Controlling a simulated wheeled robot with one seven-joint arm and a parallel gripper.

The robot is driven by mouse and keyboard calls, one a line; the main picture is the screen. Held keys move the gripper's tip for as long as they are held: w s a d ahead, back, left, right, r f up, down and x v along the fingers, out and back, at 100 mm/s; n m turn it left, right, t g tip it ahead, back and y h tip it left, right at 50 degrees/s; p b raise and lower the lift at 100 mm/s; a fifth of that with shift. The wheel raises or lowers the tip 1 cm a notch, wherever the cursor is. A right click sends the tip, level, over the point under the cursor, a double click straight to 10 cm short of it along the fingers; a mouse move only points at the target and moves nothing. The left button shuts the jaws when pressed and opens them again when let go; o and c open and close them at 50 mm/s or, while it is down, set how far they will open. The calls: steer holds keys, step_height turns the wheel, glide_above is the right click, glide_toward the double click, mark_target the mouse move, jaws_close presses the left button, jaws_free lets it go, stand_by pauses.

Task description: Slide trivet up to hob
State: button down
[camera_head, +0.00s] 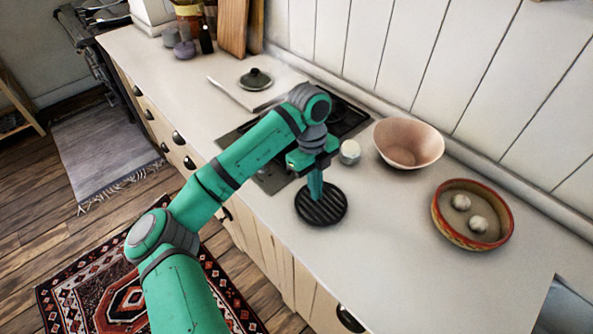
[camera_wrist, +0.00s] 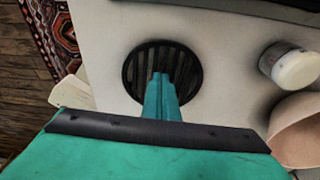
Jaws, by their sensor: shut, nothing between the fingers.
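The trivet (camera_head: 327,212) is a round black slatted disc lying flat on the pale countertop, just right of the hob (camera_head: 266,178). It also shows in the wrist view (camera_wrist: 135,75), partly hidden behind my fingers. The hob is a dark panel set in the counter, largely covered by my arm in the head view. My gripper (camera_head: 316,194) is shut and empty, pointing down with its fingertips over the trivet. In the wrist view my gripper (camera_wrist: 161,76) ends over the trivet's middle; whether the tips touch it I cannot tell.
A small white-lidded jar (camera_head: 350,152) stands close behind the trivet, with a pink bowl (camera_head: 408,145) beside it. A red-rimmed dish (camera_head: 441,222) holds two pale balls farther right. A board (camera_head: 280,88) with a dark lid lies beyond the hob.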

steer(key=w+a, duration=0.2)
steer(key=w, duration=0.1)
steer(key=w+a, duration=0.4)
steer(key=w, duration=0.1)
steer(key=shift+w+a, duration=0.1)
steer(key=shift+w, duration=0.2)
